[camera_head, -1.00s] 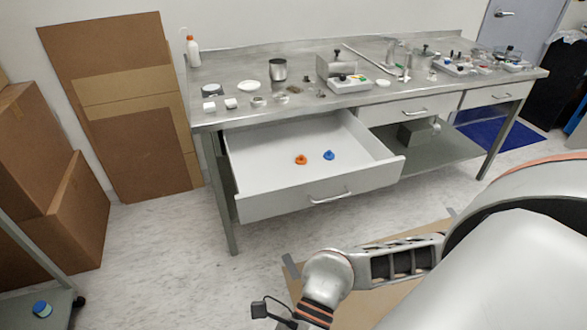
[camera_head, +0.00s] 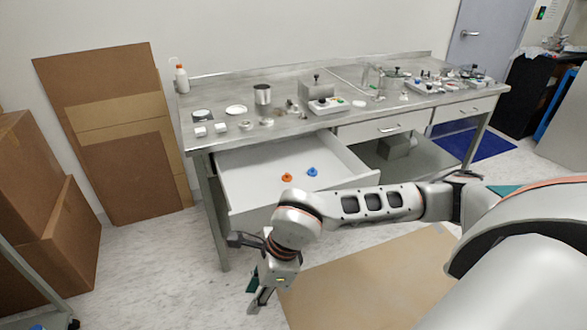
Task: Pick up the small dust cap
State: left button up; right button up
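Two small caps lie apart on the white floor of the open drawer (camera_head: 240,170): an orange cap (camera_head: 287,177) and a blue cap (camera_head: 312,172). I cannot tell which one is the small dust cap. My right gripper (camera_head: 260,302) hangs pointing down in front of the drawer, on the near side and below it, well apart from both caps. Its fingers are small and seen at an angle, so I cannot tell if they are open. My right forearm hides part of the drawer's front. My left gripper is not in view.
The metal workbench (camera_head: 215,103) above the drawer carries several small parts, a metal cup (camera_head: 262,97) and a white bottle (camera_head: 181,79). Cardboard boxes (camera_head: 45,195) stand at the left. A tan mat (camera_head: 370,285) lies on the floor under my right arm.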

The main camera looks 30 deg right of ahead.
aim_at(287, 177)
jog(key=i+l+z, duration=0.25)
jog(key=i, duration=0.35)
jog(key=i+z, duration=0.2)
jog(key=i, duration=0.35)
jog(key=i+z, duration=0.6)
jog(key=i+j, duration=0.05)
jog(key=i, duration=0.05)
